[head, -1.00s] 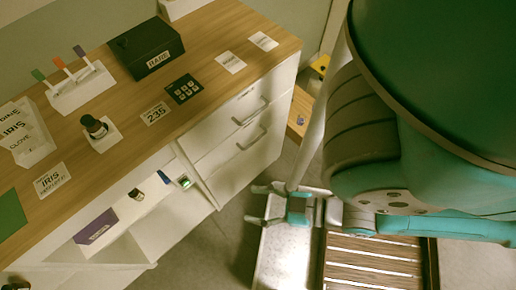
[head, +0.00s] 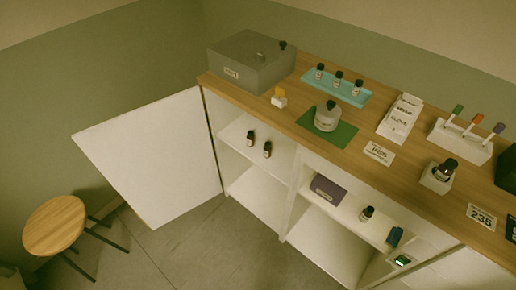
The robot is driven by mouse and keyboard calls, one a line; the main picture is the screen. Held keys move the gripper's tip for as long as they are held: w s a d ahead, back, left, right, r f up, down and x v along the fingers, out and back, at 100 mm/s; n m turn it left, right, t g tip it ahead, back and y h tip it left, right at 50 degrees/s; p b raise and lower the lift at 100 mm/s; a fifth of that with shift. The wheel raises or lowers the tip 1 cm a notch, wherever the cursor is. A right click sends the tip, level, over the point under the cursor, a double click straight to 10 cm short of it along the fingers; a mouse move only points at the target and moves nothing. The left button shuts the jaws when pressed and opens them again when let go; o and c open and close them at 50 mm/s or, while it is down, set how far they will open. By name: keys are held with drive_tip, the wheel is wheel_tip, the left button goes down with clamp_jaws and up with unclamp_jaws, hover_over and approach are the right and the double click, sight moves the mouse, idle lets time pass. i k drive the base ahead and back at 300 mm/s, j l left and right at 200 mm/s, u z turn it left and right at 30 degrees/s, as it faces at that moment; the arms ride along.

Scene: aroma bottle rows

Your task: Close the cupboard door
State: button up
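The cupboard door (head: 152,158) is a plain white panel. It stands wide open, swung out to the left from its hinge side at the left end of the cupboard (head: 290,200). The cupboard's left compartment is exposed, with two small dark bottles (head: 250,138) (head: 267,149) on its upper shelf (head: 238,134). My gripper is not in the current head view, so I cannot see its state now.
A round wooden stool (head: 55,225) stands on the floor left of the door. The wooden counter top (head: 350,138) holds a grey box (head: 252,62), a teal tray (head: 338,88) and a green mat (head: 345,134). Open floor (head: 215,240) lies before the cupboard.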

sight(159, 156)
drive_tip(key=i+j, duration=0.1)
drive_tip(key=j, duration=0.35)
drive_tip(key=i+j+u, duration=0.1)
drive_tip(key=j, duration=0.3)
drive_tip(key=i+j, duration=0.15)
drive_tip(key=j, duration=0.25)
drive_tip(key=i+j+u, duration=0.1)
drive_tip(key=j, duration=0.35)
drive_tip(key=i+j, duration=0.15)
drive_tip(key=j, duration=0.25)
drive_tip(key=i+j, duration=0.15)
drive_tip(key=j, duration=0.25)
drive_tip(key=i+j+u, duration=0.1)
drive_tip(key=j, duration=0.3)
